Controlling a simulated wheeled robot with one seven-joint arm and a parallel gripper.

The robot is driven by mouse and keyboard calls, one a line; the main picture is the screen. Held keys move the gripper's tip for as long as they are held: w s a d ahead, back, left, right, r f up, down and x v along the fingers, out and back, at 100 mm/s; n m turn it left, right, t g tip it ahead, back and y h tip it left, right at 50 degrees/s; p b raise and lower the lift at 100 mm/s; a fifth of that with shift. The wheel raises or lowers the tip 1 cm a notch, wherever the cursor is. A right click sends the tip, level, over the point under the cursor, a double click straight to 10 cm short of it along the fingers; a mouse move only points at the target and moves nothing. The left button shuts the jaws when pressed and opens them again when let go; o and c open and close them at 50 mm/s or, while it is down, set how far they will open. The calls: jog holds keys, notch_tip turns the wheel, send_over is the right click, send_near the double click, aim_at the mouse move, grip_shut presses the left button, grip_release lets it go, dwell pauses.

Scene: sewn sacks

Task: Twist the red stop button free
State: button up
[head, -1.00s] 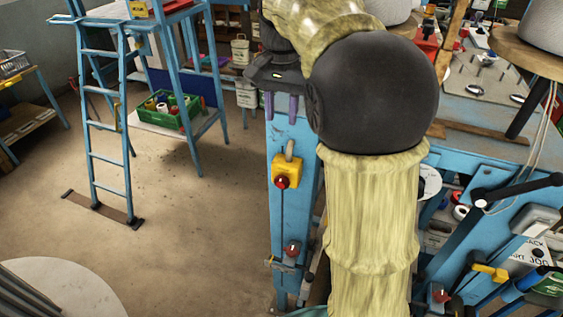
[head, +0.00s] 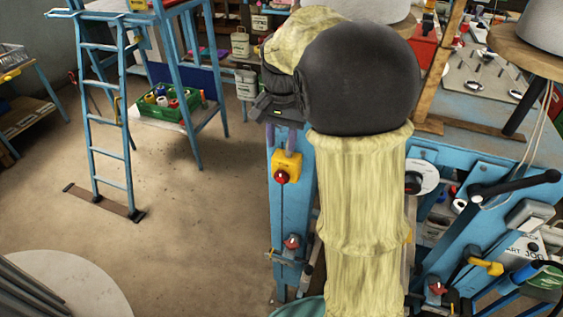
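A red stop button (head: 281,177) sits on the lower front of a yellow box (head: 287,163), which is fixed high on a blue upright post. My gripper (head: 284,134) is just above the yellow box, pointing down, with its purple fingers apart and nothing seen between them. It looks clear of the button, though the depth gap is hard to judge. My arm hides part of the area to the right of the box. A second red knob (head: 292,241) sits lower on the same post, and another red knob (head: 438,289) is at lower right.
The blue post (head: 280,215) belongs to a crowded bench frame on the right. A black lever (head: 515,187) sticks out there. A blue ladder (head: 109,130) and a green crate (head: 165,113) of spools stand at left. The floor left of the post is open.

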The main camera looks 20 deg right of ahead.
aim_at(282, 172)
notch_tip(282, 172, down, 9)
jog(key=shift+r+p, duration=0.1)
jog(key=shift+p, duration=0.9)
jog(key=shift+s, duration=0.1)
grip_shut()
